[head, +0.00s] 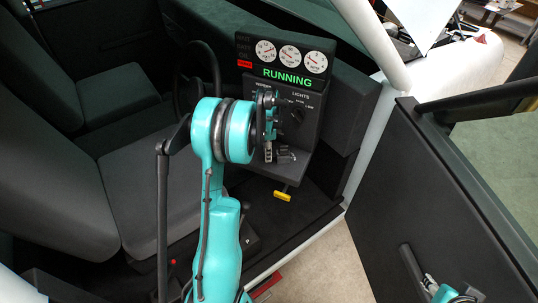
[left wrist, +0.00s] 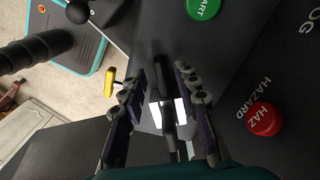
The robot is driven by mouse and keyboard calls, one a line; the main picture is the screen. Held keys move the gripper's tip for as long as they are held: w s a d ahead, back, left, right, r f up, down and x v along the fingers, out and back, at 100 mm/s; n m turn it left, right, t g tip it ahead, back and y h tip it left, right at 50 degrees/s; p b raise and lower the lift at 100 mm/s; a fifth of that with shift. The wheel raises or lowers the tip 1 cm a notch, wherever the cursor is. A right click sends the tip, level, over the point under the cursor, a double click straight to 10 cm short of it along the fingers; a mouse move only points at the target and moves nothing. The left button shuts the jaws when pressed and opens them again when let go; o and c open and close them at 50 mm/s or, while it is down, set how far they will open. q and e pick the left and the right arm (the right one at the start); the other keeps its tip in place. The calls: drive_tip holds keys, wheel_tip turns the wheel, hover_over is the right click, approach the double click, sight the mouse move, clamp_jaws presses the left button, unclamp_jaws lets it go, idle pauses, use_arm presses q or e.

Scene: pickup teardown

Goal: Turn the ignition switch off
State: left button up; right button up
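The dash panel (head: 326,106) carries a display (head: 288,77) reading RUNNING in green. My left gripper (head: 268,150) is at the panel's front, below the display, and its wrist hides part of the panel. In the left wrist view the left gripper (left wrist: 162,112) is open, one finger on each side of a dark narrow bar (left wrist: 167,115) over a bright plate. This bar may be the ignition switch; its label is hidden. Gaps show between the bar and both fingers. My right gripper (head: 431,285) shows only partly, by the door at the bottom right.
A green START button (left wrist: 203,7) and a red HAZARD button (left wrist: 265,119) are near the left fingers. A yellow handle (head: 282,196) sticks out below the panel. The steering wheel (head: 190,85) is left of my wrist, and seats fill the left. The open door (head: 440,190) stands right.

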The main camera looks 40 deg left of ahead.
use_arm(q)
drive_tip(key=shift+f, duration=0.95)
clamp_jaws()
